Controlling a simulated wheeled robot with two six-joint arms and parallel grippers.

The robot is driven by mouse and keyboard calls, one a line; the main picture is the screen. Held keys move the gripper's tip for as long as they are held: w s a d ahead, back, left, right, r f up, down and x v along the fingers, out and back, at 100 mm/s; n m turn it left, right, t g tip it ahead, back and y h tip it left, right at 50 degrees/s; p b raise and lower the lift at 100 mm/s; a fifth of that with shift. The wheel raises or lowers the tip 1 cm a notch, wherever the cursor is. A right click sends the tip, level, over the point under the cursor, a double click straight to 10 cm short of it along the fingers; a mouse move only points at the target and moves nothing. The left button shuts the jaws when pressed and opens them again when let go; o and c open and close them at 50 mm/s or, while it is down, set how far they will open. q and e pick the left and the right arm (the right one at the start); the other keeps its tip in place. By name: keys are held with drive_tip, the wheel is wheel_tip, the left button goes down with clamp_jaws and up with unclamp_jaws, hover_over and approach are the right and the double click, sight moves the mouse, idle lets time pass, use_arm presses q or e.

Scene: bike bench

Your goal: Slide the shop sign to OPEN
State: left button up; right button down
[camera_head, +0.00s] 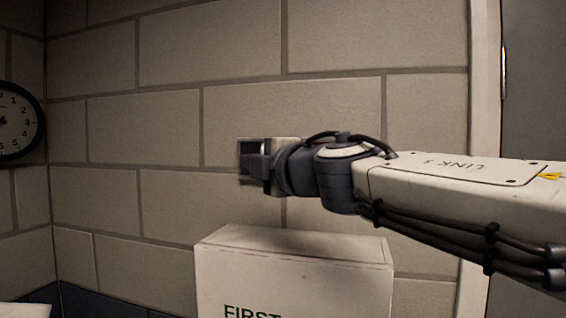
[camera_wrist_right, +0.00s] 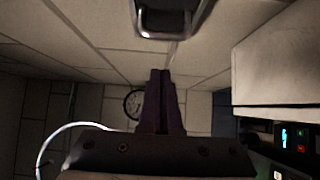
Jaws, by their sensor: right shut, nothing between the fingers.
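A small plate with a dark window, seemingly the shop sign (camera_head: 256,147), is on the block wall in the head view. My right gripper (camera_head: 247,166) is in front of its lower left part and hides much of it. No lettering on it can be read. In the right wrist view the two fingers of my right gripper (camera_wrist_right: 162,78) are together with nothing between them. Whether they touch the sign cannot be told. My left gripper is not in view.
A white first aid box (camera_head: 290,275) stands out below my right forearm; a large pale box shows in the right wrist view (camera_wrist_right: 280,62). A round clock (camera_head: 12,122) hangs at far left. A pale door frame (camera_head: 480,60) is at right.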

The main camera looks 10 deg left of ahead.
use_arm(q)
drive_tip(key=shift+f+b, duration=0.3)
drive_tip(key=shift+b, duration=0.1)
use_arm(e)
drive_tip(key=w, duration=0.4)
drive_tip(key=shift+d, duration=0.1)
